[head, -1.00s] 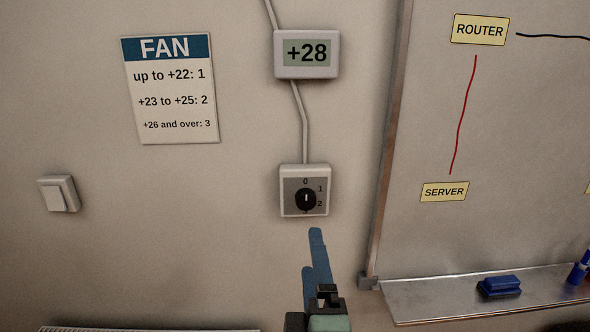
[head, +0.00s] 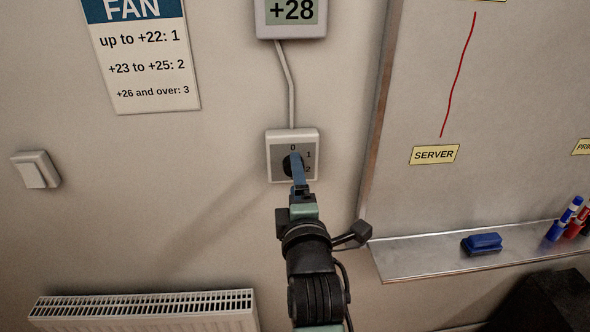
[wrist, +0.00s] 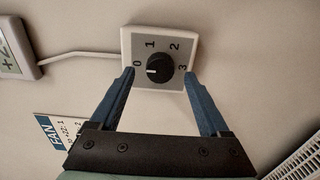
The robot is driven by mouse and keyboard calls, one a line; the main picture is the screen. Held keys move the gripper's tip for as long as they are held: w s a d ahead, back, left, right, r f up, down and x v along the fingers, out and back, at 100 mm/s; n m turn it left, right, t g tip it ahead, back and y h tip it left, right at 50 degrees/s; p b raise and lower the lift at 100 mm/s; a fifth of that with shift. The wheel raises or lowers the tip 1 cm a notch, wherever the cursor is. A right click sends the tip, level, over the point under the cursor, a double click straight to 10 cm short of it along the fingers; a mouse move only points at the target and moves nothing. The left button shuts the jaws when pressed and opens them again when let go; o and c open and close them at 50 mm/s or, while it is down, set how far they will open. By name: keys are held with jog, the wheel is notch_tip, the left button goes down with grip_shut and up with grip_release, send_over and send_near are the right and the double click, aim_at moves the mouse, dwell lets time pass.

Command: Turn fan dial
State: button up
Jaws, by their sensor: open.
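The fan dial is a black round knob (head: 288,165) on a white and grey wall plate (head: 273,174) marked 0 to 3. In the wrist view the knob (wrist: 159,64) has its white mark toward 0. My gripper (wrist: 160,75) is open, with one blue fingertip on each side of the knob and gaps between. I cannot tell whether the tips reach as deep as the knob. In the head view my gripper (head: 297,160) covers part of the knob and plate. The display (head: 291,12) above reads +28. The FAN sign (head: 142,60) lists +26 and over: 3.
A light switch (head: 36,170) is on the wall at left. A radiator (head: 145,304) is below. A whiteboard (head: 500,90) with a metal tray (head: 420,263) stands at right, holding a blue eraser (head: 482,243) and markers (head: 565,218). The wall around the dial is clear.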

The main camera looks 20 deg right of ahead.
jog(key=shift+x, duration=1.05)
grip_shut()
